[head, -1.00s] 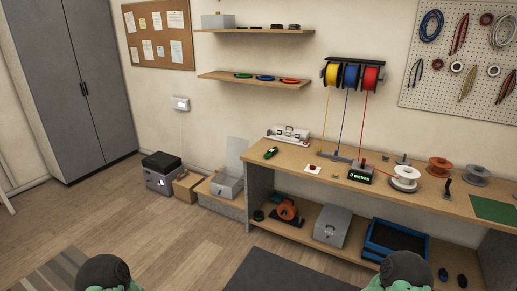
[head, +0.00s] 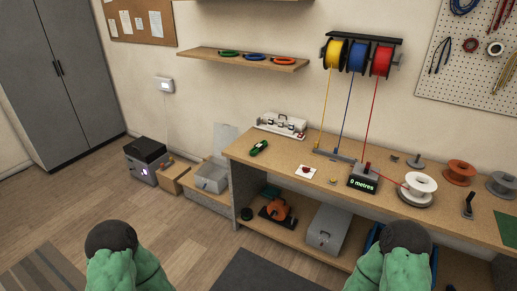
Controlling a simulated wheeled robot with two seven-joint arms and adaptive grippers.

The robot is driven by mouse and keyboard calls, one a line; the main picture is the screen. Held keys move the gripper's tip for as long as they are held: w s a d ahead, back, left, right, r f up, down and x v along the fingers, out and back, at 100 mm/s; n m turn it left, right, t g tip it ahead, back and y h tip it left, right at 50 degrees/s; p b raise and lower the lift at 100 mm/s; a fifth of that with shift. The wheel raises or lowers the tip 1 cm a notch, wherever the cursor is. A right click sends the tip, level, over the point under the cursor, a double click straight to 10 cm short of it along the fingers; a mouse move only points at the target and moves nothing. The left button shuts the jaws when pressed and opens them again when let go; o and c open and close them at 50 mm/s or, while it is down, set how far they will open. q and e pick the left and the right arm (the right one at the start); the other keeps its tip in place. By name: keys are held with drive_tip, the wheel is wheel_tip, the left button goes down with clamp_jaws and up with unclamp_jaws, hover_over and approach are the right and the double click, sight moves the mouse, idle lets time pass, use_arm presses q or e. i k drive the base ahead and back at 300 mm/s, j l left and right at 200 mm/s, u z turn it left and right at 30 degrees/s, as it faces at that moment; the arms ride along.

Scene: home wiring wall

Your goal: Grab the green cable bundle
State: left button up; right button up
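No gripper fingers show on either arm. Nothing touches the green bundle.
A workbench (head: 290,172) runs along the wall on the right, with a metre counter (head: 363,178) and spools on top. Cable reels (head: 356,57) hang above it. A grey box (head: 327,229) sits underneath. The wooden floor (head: 75,205) at the left is open.

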sight(257, 148)
drive_tip(key=i+j+z, duration=0.25)
drive_tip(key=i+j, duration=0.8)
drive_tip(key=i, duration=0.1)
